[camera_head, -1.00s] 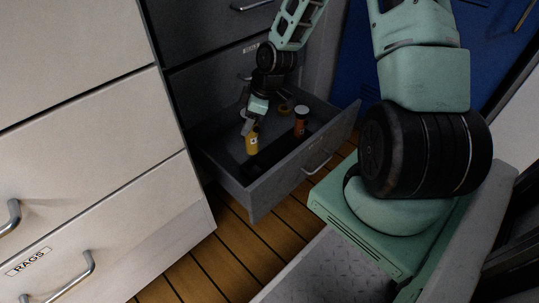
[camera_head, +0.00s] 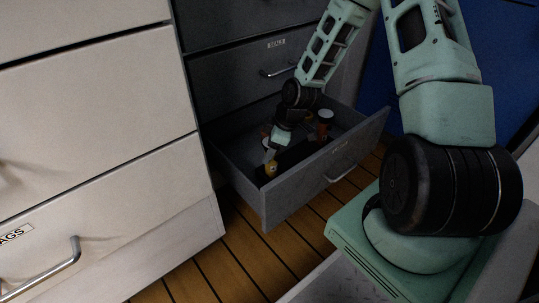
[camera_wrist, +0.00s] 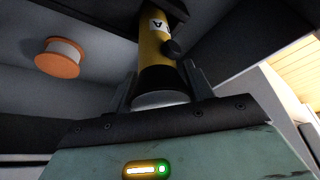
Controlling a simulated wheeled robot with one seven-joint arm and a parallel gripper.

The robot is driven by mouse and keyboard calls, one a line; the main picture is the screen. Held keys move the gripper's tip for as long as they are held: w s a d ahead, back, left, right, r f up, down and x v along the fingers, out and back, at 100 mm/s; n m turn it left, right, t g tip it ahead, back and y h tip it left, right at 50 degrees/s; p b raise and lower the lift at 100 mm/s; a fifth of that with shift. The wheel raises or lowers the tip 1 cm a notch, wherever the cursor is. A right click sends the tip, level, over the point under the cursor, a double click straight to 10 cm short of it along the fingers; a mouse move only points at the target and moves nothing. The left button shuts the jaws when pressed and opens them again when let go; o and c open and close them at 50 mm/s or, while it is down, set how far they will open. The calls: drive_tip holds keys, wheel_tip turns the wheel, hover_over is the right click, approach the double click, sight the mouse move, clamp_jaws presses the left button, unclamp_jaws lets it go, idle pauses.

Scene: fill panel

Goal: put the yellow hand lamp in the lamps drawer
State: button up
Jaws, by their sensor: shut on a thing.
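The yellow hand lamp (camera_wrist: 153,52) is between the fingers of my gripper (camera_wrist: 160,88) in the wrist view, its dark collar and pale end nearest my palm. In the head view the lamp (camera_head: 271,170) shows as a small yellow patch low inside the open grey drawer (camera_head: 288,192). My gripper (camera_head: 271,156) reaches down into that drawer and is shut on the lamp. Whether the lamp touches the drawer floor cannot be told. The label on the drawer front is too small to read.
An orange container with a pale top (camera_head: 325,122) stands in the drawer, right of my gripper. An orange and white round thing (camera_wrist: 60,58) shows left of the lamp in the wrist view. White cabinet drawers (camera_head: 110,170) stand close on the left. Wooden floor (camera_head: 235,262) lies in front.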

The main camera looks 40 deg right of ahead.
drive_tip(key=shift+f, duration=0.15)
drive_tip(key=o, duration=1.2)
drive_tip(key=shift+f, duration=0.1)
drive_tip(key=shift+c, duration=0.2)
